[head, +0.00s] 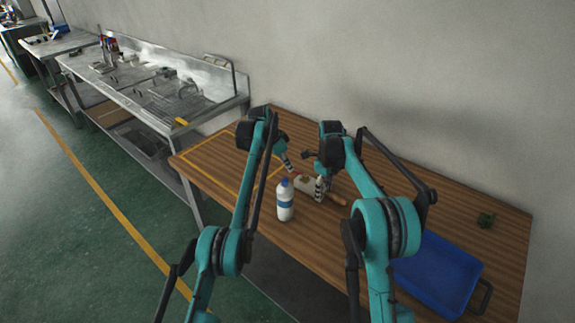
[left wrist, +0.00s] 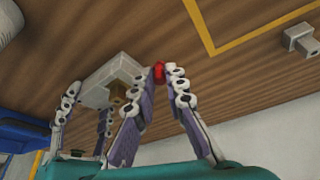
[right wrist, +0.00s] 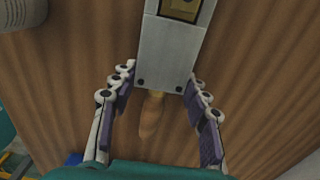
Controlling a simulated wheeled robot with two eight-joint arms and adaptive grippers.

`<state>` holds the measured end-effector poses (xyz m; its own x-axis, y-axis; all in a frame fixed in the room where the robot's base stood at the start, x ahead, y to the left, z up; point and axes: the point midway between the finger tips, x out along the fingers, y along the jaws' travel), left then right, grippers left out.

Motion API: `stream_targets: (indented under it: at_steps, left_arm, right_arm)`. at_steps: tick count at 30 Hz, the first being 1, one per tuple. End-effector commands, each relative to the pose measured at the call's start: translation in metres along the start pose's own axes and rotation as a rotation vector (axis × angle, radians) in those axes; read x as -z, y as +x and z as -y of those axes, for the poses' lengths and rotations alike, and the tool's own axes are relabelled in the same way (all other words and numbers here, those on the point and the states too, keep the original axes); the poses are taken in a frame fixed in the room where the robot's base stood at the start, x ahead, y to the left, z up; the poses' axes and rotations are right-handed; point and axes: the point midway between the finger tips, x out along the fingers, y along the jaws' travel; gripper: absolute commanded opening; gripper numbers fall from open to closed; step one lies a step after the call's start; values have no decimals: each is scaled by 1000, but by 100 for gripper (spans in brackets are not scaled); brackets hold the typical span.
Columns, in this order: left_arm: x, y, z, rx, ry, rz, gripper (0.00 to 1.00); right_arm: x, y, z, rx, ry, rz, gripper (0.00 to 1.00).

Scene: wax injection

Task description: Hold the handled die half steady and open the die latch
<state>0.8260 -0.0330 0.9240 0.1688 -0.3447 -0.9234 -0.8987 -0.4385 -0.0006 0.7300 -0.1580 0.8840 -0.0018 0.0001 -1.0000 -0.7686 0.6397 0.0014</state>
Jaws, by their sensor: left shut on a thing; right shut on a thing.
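The die (head: 307,188) is a pale grey block lying on the wooden table, with a brown wooden handle (head: 338,200) at its right end. In the right wrist view, the die (right wrist: 175,55) has a brass inset on top and the handle (right wrist: 151,120) points toward my palm. My right gripper (head: 321,187) is shut on the handled die half, fingers along both sides (right wrist: 162,80). My left gripper (head: 288,165) is just above and left of it. Its fingertips (left wrist: 165,80) are closed around a small red piece (left wrist: 159,71) beside the die (left wrist: 105,77); whether this is the latch is unclear.
A white bottle with a blue cap (head: 285,202) stands close in front of the die. The yellow-outlined area (head: 215,155) at the left looks mostly clear.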

Motion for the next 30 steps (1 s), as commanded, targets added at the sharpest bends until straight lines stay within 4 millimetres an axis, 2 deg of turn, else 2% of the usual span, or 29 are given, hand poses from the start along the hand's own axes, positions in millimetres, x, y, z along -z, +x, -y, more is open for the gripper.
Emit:
stream_targets:
  at_steps: [4, 5, 7, 20, 30]
  left_arm:
    - [0, 0, -1, -3, 1, 2, 0]
    - [0, 0, -1, -3, 1, 2, 15]
    - [0, 0, -1, -2, 1, 2, 33]
    - [1, 0, 0, 3, -9, 2, 34]
    - [-2, -2, -5, 47, -115, 2, 34]
  right_arm:
    - [0, 0, 1, 2, 2, 1, 0]
    - [0, 0, 1, 2, 2, 1, 0]
    - [0, 0, 1, 2, 2, 1, 0]
    - [0, 0, 1, 2, 1, 1, 0]
    - [0, 0, 1, 3, 1, 1, 0]
